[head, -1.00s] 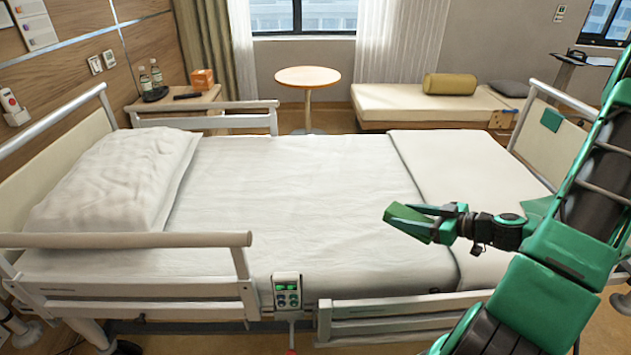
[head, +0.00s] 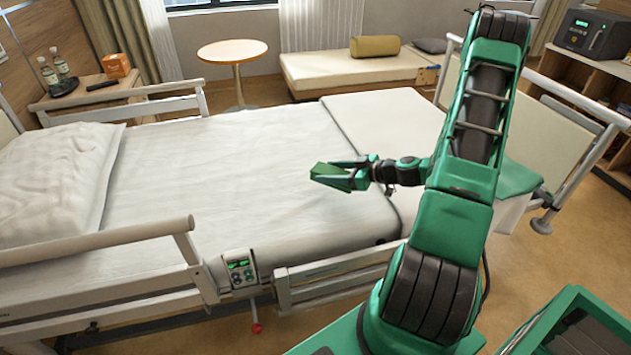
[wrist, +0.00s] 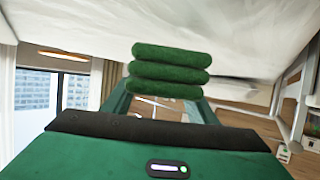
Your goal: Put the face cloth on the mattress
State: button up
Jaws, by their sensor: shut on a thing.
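The face cloth is a green bundle of stacked folds (wrist: 170,72) between my fingers in the wrist view. In the head view a small part of it (head: 331,170) seems to show at the fingertips, though my fingers are green too. My gripper (head: 340,177) is shut on the cloth and held out level above the bed. The white mattress (head: 225,165) lies below it, and the gripper appears near the edge of the folded blanket. The gap between cloth and mattress is hard to judge. The mattress also fills the top of the wrist view (wrist: 245,30).
A pillow (head: 55,175) lies at the left end. Near side rails (head: 100,245) and a control panel (head: 241,268) edge the bed. A folded blanket (head: 385,120) covers the right end, before the footboard (head: 545,140). The middle of the mattress is clear.

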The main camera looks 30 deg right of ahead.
aim_at(324, 188)
jog(key=w+f, duration=0.2)
jog(key=w, duration=0.1)
jog(key=shift+w+d, duration=0.15)
jog(key=shift+w, duration=0.1)
jog(key=shift+f, duration=2.05)
jog(key=shift+f, duration=0.1)
jog(key=o, duration=1)
